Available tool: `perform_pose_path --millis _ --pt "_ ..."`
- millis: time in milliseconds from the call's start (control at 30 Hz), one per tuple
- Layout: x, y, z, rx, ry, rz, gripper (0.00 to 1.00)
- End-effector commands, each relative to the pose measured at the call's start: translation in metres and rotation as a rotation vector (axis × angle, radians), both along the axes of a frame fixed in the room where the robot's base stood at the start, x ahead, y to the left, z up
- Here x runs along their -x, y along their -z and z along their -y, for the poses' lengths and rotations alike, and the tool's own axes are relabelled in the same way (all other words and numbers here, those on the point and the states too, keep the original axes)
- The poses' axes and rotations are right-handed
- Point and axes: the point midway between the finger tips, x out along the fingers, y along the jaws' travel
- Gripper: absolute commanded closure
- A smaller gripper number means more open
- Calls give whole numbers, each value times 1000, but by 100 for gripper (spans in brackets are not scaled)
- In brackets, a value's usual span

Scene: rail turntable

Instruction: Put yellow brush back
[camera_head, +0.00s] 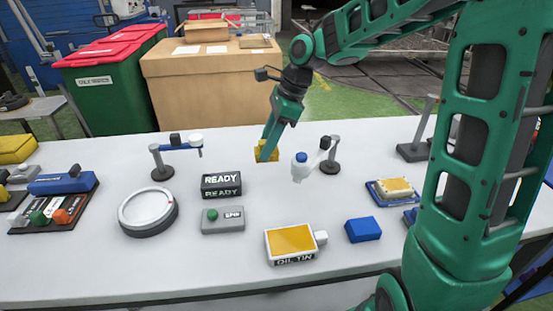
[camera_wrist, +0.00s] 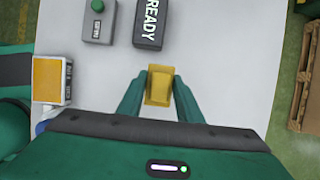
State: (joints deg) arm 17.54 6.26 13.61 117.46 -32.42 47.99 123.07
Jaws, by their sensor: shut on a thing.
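A yellow block-shaped thing, which I take for the yellow brush (camera_wrist: 159,86), sits between the two green fingers of my gripper (camera_wrist: 159,98) in the wrist view. My gripper is shut on it. In the head view my gripper (camera_head: 267,150) points down over the back part of the table, behind the READY sign. The brush (camera_head: 264,154) shows there as a small yellow patch partly hidden by the fingers. I cannot tell whether it touches the table.
The white table (camera_head: 330,215) holds a READY sign (camera_head: 221,186), a SPIN button box (camera_head: 223,221), a round turntable (camera_head: 147,209), an oil tin (camera_head: 291,241), a blue block (camera_head: 362,229) and a blue tray (camera_head: 372,194) with a yellowish block. Two small posted arms flank my gripper.

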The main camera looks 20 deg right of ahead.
Motion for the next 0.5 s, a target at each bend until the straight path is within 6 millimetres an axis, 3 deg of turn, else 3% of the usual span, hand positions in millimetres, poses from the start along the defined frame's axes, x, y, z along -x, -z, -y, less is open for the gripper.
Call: perform_pose_path --millis 233,500 --pt "-25 26 34 -1 1 -3 89" --pt "-31 38 43 0 1 -1 89"
